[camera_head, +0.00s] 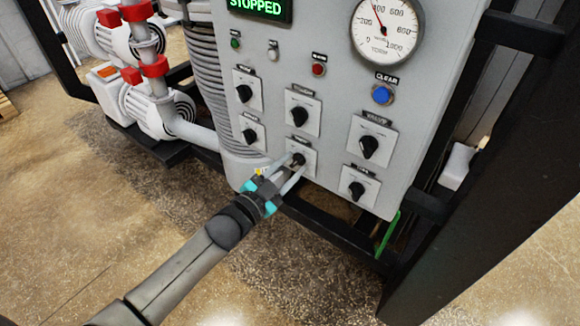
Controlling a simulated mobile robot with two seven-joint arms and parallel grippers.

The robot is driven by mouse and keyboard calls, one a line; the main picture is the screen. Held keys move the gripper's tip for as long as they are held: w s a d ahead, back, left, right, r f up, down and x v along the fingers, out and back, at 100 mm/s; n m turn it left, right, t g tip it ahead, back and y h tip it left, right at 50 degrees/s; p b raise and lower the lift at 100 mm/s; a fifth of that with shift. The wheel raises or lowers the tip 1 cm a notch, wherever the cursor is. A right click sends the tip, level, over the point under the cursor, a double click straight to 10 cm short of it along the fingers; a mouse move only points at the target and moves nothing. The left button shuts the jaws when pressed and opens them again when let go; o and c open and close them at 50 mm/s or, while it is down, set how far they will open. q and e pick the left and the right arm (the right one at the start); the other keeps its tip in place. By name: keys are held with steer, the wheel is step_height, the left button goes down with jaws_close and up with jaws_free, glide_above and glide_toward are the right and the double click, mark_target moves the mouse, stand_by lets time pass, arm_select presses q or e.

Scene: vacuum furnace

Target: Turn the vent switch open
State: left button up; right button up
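The grey control panel (335,60) carries several black rotary switches on white plates. The labels above them are too small to read surely, so I cannot tell by text which one is the vent switch. My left gripper (300,163) reaches in from the lower left to the bottom middle switch (298,158). Its two fingers are apart, with the black knob between their tips. Whether they press on the knob I cannot tell. The fingers hide part of the knob and plate, so its setting is unclear. My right gripper is not in view.
Other switches sit close by: one above (299,116), one at left (250,135) and one at lower right (357,189). A blue button (381,95) and a gauge (386,30) are higher up. A black frame post (480,190) stands at right. The floor at lower left is clear.

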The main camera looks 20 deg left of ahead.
arm_select(q)
steer(key=v, duration=1.5)
steer(key=shift+s+a+f, duration=0.1)
stand_by(0.5)
steer(key=s+a+f+n+g+y+b, duration=0.1)
steer(key=s+f+n+g+y+b, duration=0.15)
steer(key=f, duration=0.85)
steer(key=s+a+f+n+g+y+b, duration=0.15)
steer(key=s+f, duration=0.25)
steer(key=f, duration=0.7)
steer(key=s+a+f+n+g+y+b, duration=0.1)
steer(key=s+a+f+n+g+y, duration=0.15)
steer(key=f, duration=0.85)
steer(key=s+d+f+g+b, duration=0.1)
steer(key=s+d+f+g, duration=0.1)
steer(key=s+f, duration=0.4)
steer(key=s+d+f+n+g+b, duration=0.1)
steer(key=s+f+g, duration=0.3)
steer(key=s, duration=0.5)
steer(key=s+d+f+g+b, duration=0.1)
steer(key=s+d+f+g, duration=0.2)
steer(key=s+f, duration=0.4)
steer(key=shift+s+f, duration=0.4)
steer(key=shift+s, duration=0.15)
